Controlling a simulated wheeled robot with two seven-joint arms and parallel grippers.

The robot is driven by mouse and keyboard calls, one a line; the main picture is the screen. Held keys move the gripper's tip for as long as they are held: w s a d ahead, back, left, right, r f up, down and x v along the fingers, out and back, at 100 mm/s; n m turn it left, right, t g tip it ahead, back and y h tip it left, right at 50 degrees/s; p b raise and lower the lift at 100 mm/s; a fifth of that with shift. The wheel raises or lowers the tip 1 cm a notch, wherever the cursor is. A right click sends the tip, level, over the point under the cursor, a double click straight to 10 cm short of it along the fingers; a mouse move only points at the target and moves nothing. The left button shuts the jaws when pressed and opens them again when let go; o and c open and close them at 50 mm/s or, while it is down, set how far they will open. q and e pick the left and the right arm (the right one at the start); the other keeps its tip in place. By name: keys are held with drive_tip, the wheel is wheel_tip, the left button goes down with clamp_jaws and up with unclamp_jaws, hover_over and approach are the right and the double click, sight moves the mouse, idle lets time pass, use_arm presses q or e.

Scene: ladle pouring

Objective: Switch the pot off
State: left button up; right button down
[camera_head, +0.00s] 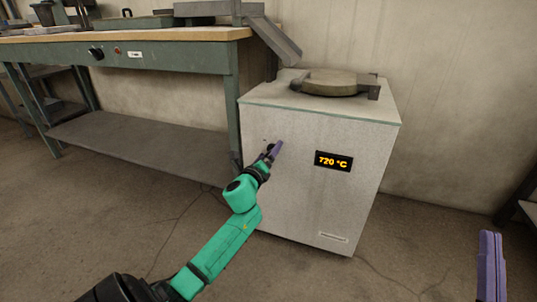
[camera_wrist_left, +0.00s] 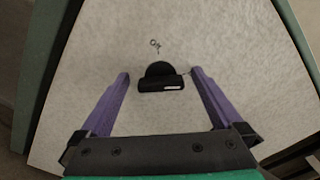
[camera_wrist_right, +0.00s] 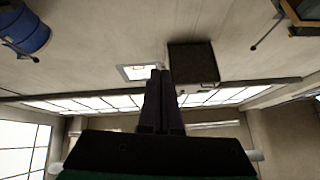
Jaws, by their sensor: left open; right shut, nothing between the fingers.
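The pot is a pale grey box-shaped furnace (camera_head: 300,205) with a display (camera_head: 333,161) reading 720 °C on its front. A round lid (camera_head: 330,83) lies on its top. A black knob (camera_wrist_left: 161,77) with a white mark on its bar is on the front face, below a small printed symbol. My left gripper (camera_wrist_left: 160,78) is open, its purple fingers on either side of the knob; I cannot tell whether they touch it. In the head view my left gripper (camera_head: 272,152) covers most of the knob. My right gripper (camera_wrist_right: 160,75) is shut and empty, raised away from the furnace at the lower right of the head view (camera_head: 490,262).
A green workbench (camera_head: 150,58) with a wooden top and a lower shelf (camera_head: 140,135) stands left of the furnace. A grey metal chute (camera_head: 275,40) slopes from the bench toward the furnace top. The floor (camera_head: 420,235) right of the furnace is clear.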

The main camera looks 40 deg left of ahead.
use_arm(q)
drive_tip(key=c, duration=1.4)
